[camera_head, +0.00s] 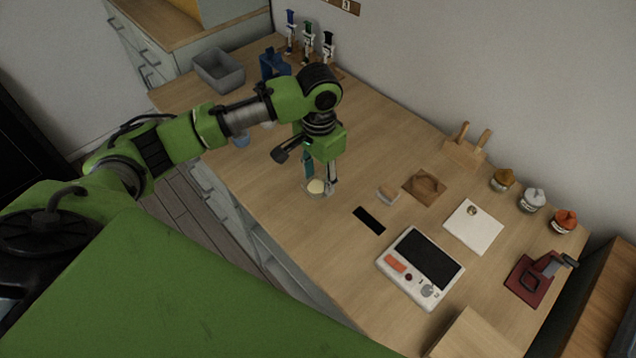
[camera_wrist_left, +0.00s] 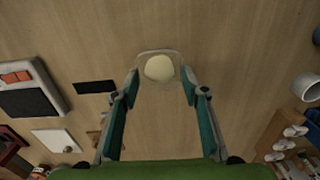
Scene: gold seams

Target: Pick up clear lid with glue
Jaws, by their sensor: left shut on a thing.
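The clear lid (camera_wrist_left: 146,59) is a small transparent dish with a pale cream blob of glue (camera_wrist_left: 159,68) in it. In the head view the glue (camera_head: 316,186) shows at the fingertips, near the front edge of the worktop. My left gripper (camera_head: 319,184) points down and is shut on the lid. In the left wrist view its two teal fingers (camera_wrist_left: 160,84) are at the lid's left and right sides. I cannot tell whether the lid touches the wood or is just above it. My right gripper is not in view.
Lidded jars (camera_head: 533,199) stand near the wall. A grey bin (camera_head: 219,70) is at the far left. Bare wood surrounds the lid.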

